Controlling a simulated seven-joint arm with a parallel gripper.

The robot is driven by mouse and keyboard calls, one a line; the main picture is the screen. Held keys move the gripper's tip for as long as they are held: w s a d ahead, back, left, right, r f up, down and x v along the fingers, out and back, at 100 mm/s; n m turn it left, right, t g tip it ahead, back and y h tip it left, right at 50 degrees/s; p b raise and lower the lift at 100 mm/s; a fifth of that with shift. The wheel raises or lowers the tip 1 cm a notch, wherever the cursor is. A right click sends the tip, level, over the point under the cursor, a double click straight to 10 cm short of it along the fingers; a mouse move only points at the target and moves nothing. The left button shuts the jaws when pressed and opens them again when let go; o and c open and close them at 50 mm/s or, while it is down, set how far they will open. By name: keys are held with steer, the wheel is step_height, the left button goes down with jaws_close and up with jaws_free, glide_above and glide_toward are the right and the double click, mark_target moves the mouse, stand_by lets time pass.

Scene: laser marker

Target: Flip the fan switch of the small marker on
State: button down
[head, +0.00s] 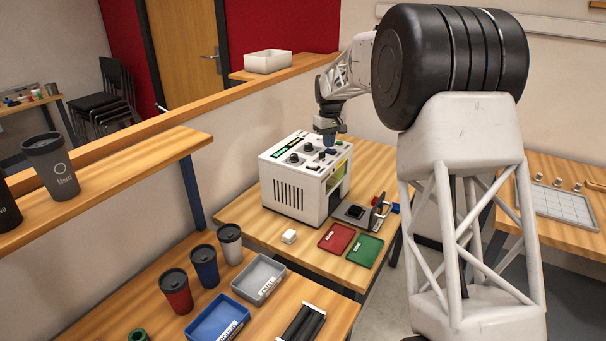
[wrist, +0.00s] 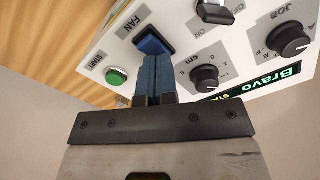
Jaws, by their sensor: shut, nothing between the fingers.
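The small marker (head: 292,190) is a white box with knobs on its top panel, standing on the wooden bench in the head view. In the wrist view its panel (wrist: 100,68) shows upside down. The fan switch (wrist: 155,41) is a dark blue rocker beside the FAN label. My gripper (wrist: 155,58) is shut and empty, its blue fingertips at the near edge of the switch; I cannot tell whether they touch it. In the head view my gripper (head: 329,138) is over the marker's top. The fingers partly cover the switch, and its position is unclear.
A green START button (wrist: 117,76), dark knobs (wrist: 204,78) and a black toggle (wrist: 218,12) lie close to the fingers.

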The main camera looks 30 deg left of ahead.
steer(key=shift+r, duration=2.95)
